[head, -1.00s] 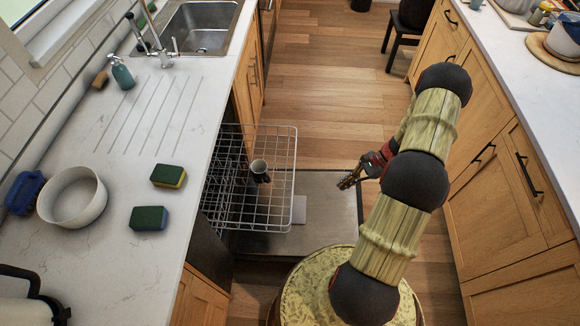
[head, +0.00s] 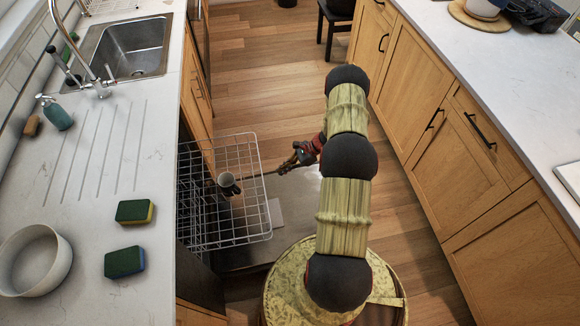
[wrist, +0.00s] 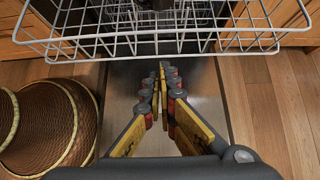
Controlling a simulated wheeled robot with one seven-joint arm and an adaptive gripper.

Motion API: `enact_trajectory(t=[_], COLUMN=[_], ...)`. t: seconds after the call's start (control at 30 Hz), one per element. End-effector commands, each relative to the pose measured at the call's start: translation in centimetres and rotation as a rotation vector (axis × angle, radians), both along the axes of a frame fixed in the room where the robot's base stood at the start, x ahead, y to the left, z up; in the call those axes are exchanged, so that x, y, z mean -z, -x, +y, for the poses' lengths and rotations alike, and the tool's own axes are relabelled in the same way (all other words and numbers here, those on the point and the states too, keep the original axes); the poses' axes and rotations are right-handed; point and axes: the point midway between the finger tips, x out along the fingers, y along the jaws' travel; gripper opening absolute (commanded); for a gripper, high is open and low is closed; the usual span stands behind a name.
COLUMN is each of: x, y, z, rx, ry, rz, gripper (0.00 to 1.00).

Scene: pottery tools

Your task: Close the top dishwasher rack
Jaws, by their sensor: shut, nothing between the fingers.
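The top dishwasher rack (head: 240,239) is a white wire rack, pulled out from under the left counter. A grey cup (head: 228,184) is on it, with a dark item at its side. The rack's front wires cross the top of the wrist view (wrist: 190,42). My gripper (head: 270,173) is shut and empty, at the outer front side of the rack and pointing at it. Its fingertips (wrist: 162,68) are close together just below the rack's front in the wrist view. I cannot tell whether they touch the wires. The dishwasher's inside is mostly hidden.
The open dishwasher door (head: 335,225) lies low under the rack and gripper. The left counter (head: 150,225) holds sponges, a bowl and a sink. Wooden cabinets (head: 470,170) stand on the right.

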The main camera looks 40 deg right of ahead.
Motion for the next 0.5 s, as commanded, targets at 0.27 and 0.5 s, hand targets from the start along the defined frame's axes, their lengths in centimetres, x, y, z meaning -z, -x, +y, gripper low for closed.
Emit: enact_trajectory(t=[0.27, 0.5], x=[1.4, 1.3], y=[-2.2, -2.9], z=[3.3, 4.4], rx=[-0.004, -0.001], ry=[0.002, 0.000], rz=[-0.001, 0.000], gripper=[0.00, 0.00])
